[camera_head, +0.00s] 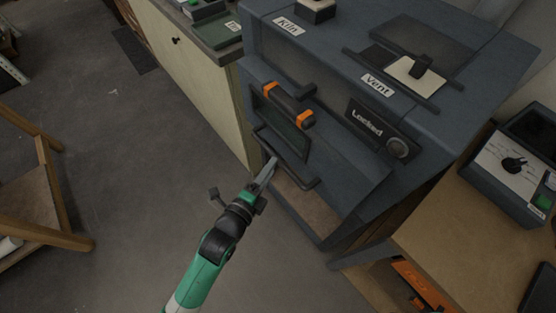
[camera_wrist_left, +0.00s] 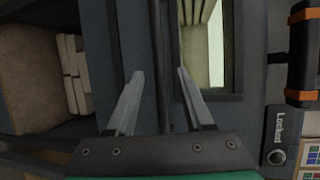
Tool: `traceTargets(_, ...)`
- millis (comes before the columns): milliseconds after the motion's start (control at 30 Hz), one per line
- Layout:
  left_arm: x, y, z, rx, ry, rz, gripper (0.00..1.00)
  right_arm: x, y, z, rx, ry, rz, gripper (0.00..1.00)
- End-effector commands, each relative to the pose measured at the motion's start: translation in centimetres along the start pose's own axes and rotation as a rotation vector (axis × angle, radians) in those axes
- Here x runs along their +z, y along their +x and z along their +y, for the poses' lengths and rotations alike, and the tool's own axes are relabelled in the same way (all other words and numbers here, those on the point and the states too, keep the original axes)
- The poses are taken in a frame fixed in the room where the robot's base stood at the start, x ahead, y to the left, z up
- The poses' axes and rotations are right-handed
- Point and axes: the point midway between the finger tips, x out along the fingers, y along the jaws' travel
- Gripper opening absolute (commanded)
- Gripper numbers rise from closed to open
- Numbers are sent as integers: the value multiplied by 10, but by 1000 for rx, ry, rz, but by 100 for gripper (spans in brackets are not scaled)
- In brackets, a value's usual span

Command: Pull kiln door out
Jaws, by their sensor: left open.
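The kiln (camera_head: 375,160) is a dark blue-grey box labelled "Kiln", "Vent" and "Locked". Its front carries a small dark window (camera_head: 280,127) and an orange-and-black handle (camera_head: 288,104). A thin dark bar handle (camera_head: 298,180) runs below the window. My left gripper (camera_head: 268,168) is at the left part of this bar. In the left wrist view the fingers (camera_wrist_left: 160,78) are open, and the bar (camera_wrist_left: 164,45) runs between them in the picture. I cannot tell whether they touch it. The lit window (camera_wrist_left: 205,45) also shows there. My right gripper is out of view.
Below the bar is an open compartment (camera_wrist_left: 35,75) with pale blocks (camera_wrist_left: 74,75) in it. A cabinet (camera_head: 200,75) stands left of the kiln, a wooden table (camera_head: 475,225) with a control box (camera_head: 510,170) at right.

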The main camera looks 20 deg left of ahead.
Motion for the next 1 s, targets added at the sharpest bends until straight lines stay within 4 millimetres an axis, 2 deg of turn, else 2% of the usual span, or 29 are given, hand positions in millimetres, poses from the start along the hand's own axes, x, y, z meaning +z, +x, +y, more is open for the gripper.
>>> traceTargets(33,0,13,3,-2,0,-1,52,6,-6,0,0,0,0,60)
traceTargets(100,0,26,3,-2,0,-1,52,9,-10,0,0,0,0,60)
traceTargets(233,0,44,2,-1,0,-1,52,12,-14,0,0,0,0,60)
traceTargets(567,0,51,0,0,0,0,52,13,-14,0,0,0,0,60)
traceTargets(667,0,50,0,0,0,0,38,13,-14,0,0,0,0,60)
traceTargets(867,0,50,0,0,0,0,2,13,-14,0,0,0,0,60)
traceTargets(1000,0,50,0,0,0,0,0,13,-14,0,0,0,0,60)
